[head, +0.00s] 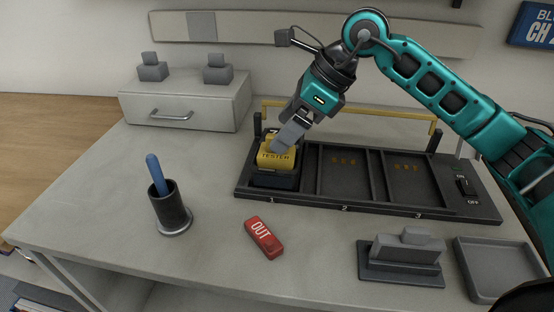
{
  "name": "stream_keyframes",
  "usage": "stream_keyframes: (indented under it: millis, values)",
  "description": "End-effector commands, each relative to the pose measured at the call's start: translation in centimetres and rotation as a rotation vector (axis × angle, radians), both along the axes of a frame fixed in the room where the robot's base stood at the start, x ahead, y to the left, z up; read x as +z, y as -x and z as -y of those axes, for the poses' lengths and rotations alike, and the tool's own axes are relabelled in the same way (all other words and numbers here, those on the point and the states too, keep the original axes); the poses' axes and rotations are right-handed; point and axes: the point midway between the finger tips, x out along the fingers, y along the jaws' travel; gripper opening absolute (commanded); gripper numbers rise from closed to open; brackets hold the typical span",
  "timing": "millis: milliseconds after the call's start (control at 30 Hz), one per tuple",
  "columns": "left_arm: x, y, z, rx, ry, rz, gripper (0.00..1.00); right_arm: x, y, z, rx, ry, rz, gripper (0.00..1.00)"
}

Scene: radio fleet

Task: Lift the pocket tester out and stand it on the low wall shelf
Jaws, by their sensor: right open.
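The pocket tester (275,160), yellow and marked TESTER, stands in bay 1 at the left end of the dark charging rack (345,208). My right gripper (279,147) reaches down from above, its fingers at the tester's top; the gripper is open. The near finger covers part of the tester, and I cannot tell whether it touches. A long pale board (255,28) with a grey section runs along the back wall; it looks like the low wall shelf. My left gripper is not in view.
Bays 2 and 3 are empty. A yellow rail (370,108) runs behind the rack. A red OUT tag (263,238), a dark cup (170,210) with a blue-handled tool, a grey block (402,258) and a tray (500,268) stand in front. A drawer unit (185,104) stands back left.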

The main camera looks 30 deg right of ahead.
Motion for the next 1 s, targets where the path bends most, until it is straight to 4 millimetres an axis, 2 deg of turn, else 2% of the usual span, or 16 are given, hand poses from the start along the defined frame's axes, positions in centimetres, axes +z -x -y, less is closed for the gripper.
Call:
stream_keyframes:
  millis: [33, 200, 500, 1000]
  values:
    - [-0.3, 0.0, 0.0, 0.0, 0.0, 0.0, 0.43, -1.0, -0.3, -0.5, 0.003, -0.002, -0.004, 0.85]
    - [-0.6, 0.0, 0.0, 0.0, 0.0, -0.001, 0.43, -2.7, -1.0, -1.4, 0.0, -0.001, -0.002, 0.85]
    - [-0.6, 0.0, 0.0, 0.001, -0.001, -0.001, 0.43, -3.0, -1.1, -1.5, -0.001, 0.0, -0.001, 0.84]
    - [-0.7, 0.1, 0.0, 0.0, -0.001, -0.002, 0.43, -2.9, -1.1, -1.5, 0.0, 0.001, -0.001, 0.36]
